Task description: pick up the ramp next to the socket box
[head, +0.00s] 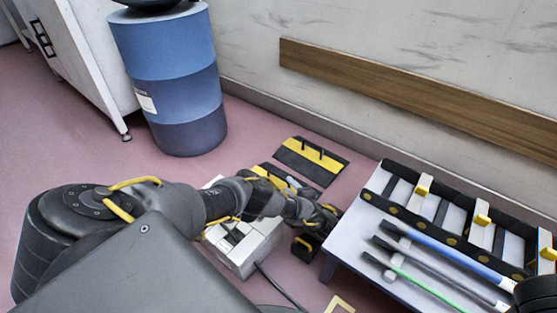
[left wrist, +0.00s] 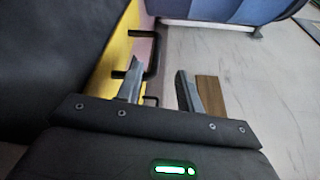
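A black and yellow ramp (head: 265,170) shows beyond my left arm in the head view, partly hidden by it. The white socket box (head: 238,254) stands on the floor just in front, also partly covered by my arm. In the left wrist view the ramp's yellow strip (left wrist: 115,52) and a black handle (left wrist: 152,52) are close past my left gripper (left wrist: 160,82). The fingers are apart, with no clear grip; the handle is near the left-hand fingertip. In the head view my left gripper (head: 292,184) is beside the ramp. My right gripper cannot be made out.
A second ramp (head: 311,161) with two handles lies near the wall. A blue drum (head: 175,85) stands at the back left. A low table (head: 352,240) with a rack and rods is at right. A cable (head: 275,287) runs from the socket box.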

